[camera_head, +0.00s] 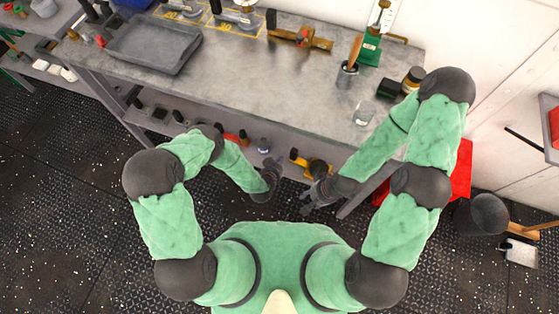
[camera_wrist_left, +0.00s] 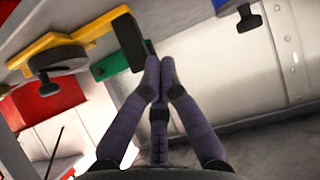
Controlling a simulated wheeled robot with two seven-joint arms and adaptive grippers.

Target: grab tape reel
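The tape reel (camera_head: 318,168), which I take to be the yellow and black piece, lies on the lower shelf under the bench. In the left wrist view its yellow frame (camera_wrist_left: 78,38) and a dark disc are at the upper left. A dark block (camera_wrist_left: 128,40) is at its end. My left gripper (camera_head: 275,166) is left of the reel in the head view. Its finger ends (camera_wrist_left: 158,68) are close to the dark block; contact cannot be told. My right gripper (camera_head: 306,202) looks open and empty below the reel.
The grey bench (camera_head: 260,75) overhangs the lower shelf (camera_head: 170,127), where a red-orange tool (camera_head: 237,138) and small dark items lie. A grey tray (camera_head: 153,45) and tools are on the bench. A red box (camera_head: 461,170) stands at right. The dark floor at left is clear.

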